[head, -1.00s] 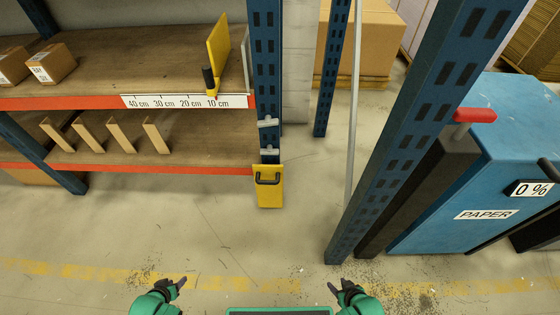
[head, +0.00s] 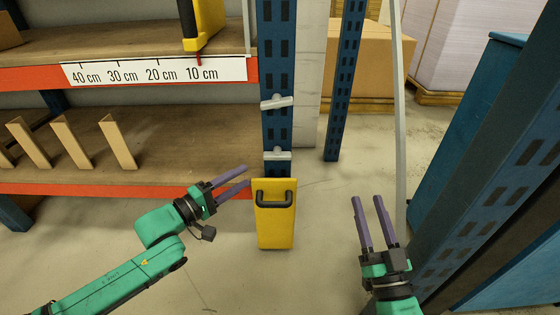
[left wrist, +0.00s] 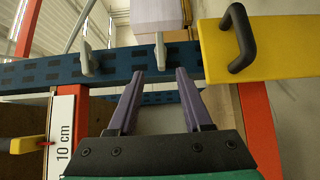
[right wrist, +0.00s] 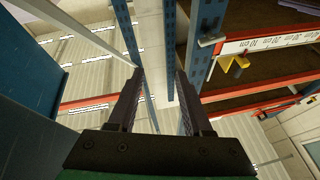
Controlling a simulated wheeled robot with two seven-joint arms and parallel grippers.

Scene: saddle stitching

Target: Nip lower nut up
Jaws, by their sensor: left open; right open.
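The lower nut (head: 277,156) is a grey wing nut on the front of the blue rack post (head: 276,62), its wings roughly level. The upper nut (head: 277,102) sits above it, slightly tilted. My left gripper (head: 245,177) is open and empty, left of the post and a little below the lower nut in the head view. In the left wrist view the lower nut (left wrist: 160,52) shows just beyond the fingertips, apart from them, with the upper nut (left wrist: 88,58) to its left. My right gripper (head: 367,199) is open and empty, right of the post.
A yellow plate with a black handle (head: 275,215) is just below the lower nut. The shelf with a centimetre scale (head: 155,71) is at left. A grey upright bar (head: 398,120) and another blue post (head: 480,190) stand near my right gripper.

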